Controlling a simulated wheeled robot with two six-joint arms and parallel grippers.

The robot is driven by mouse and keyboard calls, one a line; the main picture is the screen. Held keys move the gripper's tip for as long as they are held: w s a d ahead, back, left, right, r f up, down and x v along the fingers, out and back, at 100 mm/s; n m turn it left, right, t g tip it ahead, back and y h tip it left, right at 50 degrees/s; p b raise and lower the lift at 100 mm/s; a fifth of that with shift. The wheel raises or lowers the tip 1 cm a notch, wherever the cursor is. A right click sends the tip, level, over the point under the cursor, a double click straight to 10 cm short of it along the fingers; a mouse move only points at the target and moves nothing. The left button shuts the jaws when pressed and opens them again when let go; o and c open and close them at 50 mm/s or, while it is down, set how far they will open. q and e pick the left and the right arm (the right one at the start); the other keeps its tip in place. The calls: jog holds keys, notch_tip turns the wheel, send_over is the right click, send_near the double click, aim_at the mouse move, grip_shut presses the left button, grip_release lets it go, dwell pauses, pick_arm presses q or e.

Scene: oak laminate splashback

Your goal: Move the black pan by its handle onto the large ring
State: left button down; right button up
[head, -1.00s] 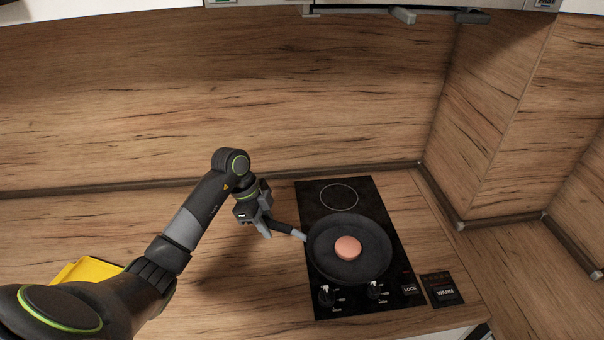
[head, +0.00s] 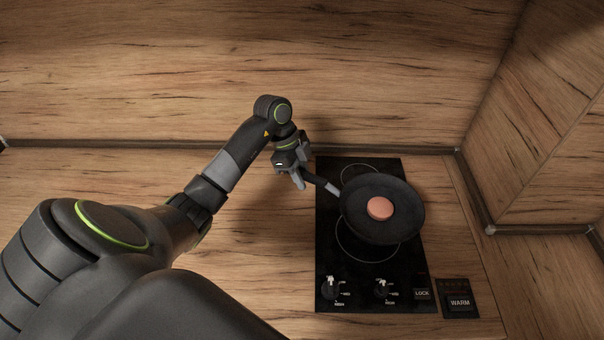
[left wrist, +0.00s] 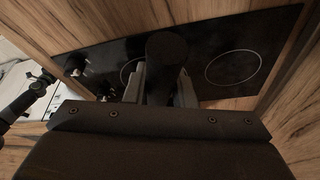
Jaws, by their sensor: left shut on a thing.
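The black pan (head: 354,220) is in the head view over the hob (head: 327,270), with a round pinkish-brown piece (head: 380,208) in it. It seems raised and slightly tilted. My left gripper (head: 301,180) is shut on the pan's handle (head: 322,184), left of the pan. In the left wrist view the handle (left wrist: 165,55) stands between the fingers (left wrist: 160,88); I cannot make out the pan's bowl there. The near ring (head: 347,250) shows partly below the pan and looks the wider one. The far ring (head: 366,164) is partly covered; it shows in the wrist view (left wrist: 233,68). My right gripper is out of view.
Knobs (head: 331,288) and a LOCK key (head: 422,294) line the hob's front. A WARM pad (head: 459,303) lies to the right. The wooden splashback (head: 300,60) stands behind, and a side wall (head: 545,130) closes the right. The counter left of the hob is clear.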

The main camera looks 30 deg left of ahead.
pick_arm(q)
jog(key=shift+w+r, duration=0.1)
jog(key=shift+r, duration=0.05)
jog(key=shift+f, duration=0.45)
jog(key=shift+f+b, duration=2.5)
jog(key=shift+f, duration=1)
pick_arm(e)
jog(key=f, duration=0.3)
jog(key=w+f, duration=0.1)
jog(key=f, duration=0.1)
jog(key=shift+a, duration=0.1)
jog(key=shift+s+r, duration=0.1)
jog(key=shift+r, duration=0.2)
pick_arm(q)
jog(key=shift+f, duration=0.5)
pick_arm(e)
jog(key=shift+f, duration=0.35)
